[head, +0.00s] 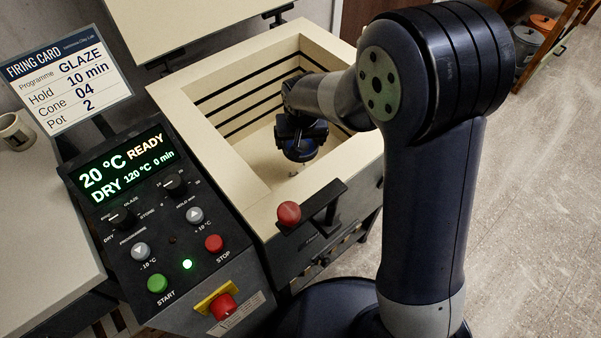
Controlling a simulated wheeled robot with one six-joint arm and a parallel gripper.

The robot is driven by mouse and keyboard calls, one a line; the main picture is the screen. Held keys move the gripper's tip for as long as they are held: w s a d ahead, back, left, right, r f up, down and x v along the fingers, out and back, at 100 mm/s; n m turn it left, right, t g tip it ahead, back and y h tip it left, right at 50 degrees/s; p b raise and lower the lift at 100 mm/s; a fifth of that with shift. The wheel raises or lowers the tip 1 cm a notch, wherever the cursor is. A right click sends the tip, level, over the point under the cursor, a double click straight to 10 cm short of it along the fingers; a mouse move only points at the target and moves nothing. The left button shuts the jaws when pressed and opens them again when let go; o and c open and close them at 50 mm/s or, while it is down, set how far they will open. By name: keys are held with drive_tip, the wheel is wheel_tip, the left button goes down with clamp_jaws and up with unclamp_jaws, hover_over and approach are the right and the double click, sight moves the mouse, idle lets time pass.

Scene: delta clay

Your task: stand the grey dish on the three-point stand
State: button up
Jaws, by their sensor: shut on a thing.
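My gripper (300,133) is inside the open kiln, pointing down and shut on a small round dish (301,153). The dish looks dark blue-grey, and only its lower part shows beneath the jaws. A small pale bit, which looks like part of the three-point stand (293,173), shows on the kiln floor just below the dish. The rest of the stand is hidden. I cannot tell whether the dish touches the stand or hangs above it.
The cream kiln (335,45) has thick walls on all sides of my gripper, with dark grooves inside. Its lid (190,22) is raised at the back. A control panel (165,215) reads 20 °C READY. A firing card (66,80) and mug (15,131) are left.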

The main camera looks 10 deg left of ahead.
sight(300, 169)
wheel_tip(300, 169, down, 10)
drive_tip(key=shift+r+b, duration=0.15)
drive_tip(key=shift+b, duration=0.9)
drive_tip(key=o, duration=1)
drive_tip(key=shift+c, duration=0.2)
drive_tip(key=shift+r, duration=0.15)
drive_tip(key=p+v, duration=0.2)
drive_tip(key=v, duration=0.9)
drive_tip(key=shift+s+r+p, duration=0.2)
drive_tip(key=shift+r+p, duration=0.1)
drive_tip(key=shift+r, duration=0.05)
